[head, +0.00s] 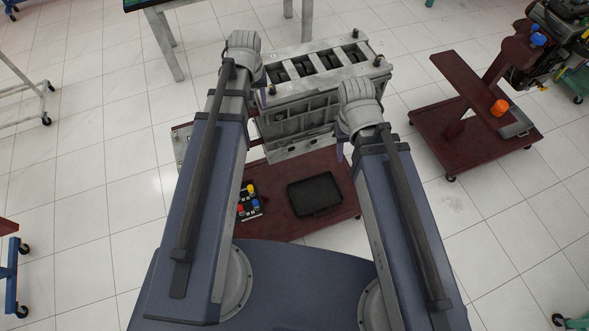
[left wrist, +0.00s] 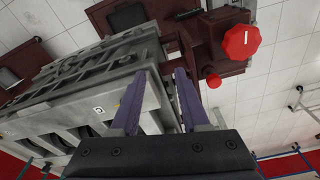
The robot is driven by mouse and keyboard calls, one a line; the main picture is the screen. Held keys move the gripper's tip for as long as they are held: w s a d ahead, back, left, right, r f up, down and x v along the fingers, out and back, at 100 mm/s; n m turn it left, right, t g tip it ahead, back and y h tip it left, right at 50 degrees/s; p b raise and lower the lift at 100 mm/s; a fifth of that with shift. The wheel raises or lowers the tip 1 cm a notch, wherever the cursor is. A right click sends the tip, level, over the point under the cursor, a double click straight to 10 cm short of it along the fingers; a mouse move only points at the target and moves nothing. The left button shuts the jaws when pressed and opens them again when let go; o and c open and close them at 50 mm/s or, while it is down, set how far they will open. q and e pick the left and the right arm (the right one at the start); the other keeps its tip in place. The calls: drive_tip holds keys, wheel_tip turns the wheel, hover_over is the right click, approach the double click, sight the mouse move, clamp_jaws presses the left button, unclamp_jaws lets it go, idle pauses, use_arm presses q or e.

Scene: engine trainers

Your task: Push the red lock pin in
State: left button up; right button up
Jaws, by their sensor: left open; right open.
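In the left wrist view a small red knob (left wrist: 213,80), which looks like the lock pin, shows against the dark red stand (left wrist: 220,60). A larger red knob (left wrist: 241,41) with a white mark is beside it. My left gripper (left wrist: 160,75) is open, with an empty gap between its purple fingers. The small knob lies to the right of the fingertips and apart from them. The grey engine block (left wrist: 75,90) is to their left. In the head view the pin cannot be made out. My right gripper (head: 341,152) is at the block's front right, its fingers largely hidden.
The engine block (head: 320,70) stands over a dark red cart (head: 280,185). On the cart lie a black tray (head: 314,194) and a small black holder (head: 247,213) with coloured pieces. Another dark red stand (head: 470,125) is at right.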

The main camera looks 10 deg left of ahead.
sight(268, 121)
use_arm(q)
drive_tip(key=s+d+f+m+b, duration=0.2)
drive_tip(key=s+d+f+b, duration=0.2)
drive_tip(key=f+b, duration=0.5)
drive_tip(key=s+d+f+m+g+b, duration=0.1)
drive_tip(key=s+d+f+m+b, duration=0.2)
drive_tip(key=d+f+b, duration=0.6)
wheel_tip(268, 121, down, 4)
drive_tip(key=shift+s+r+y, duration=0.2)
drive_tip(key=shift+s+y, duration=0.1)
drive_tip(key=shift+s, duration=0.15)
use_arm(e)
wheel_tip(268, 121, down, 21)
drive_tip(key=w, duration=0.1)
drive_tip(key=shift+w+a, duration=0.15)
use_arm(q)
drive_tip(key=shift+d, duration=0.1)
use_arm(e)
drive_tip(key=shift+f, duration=0.1)
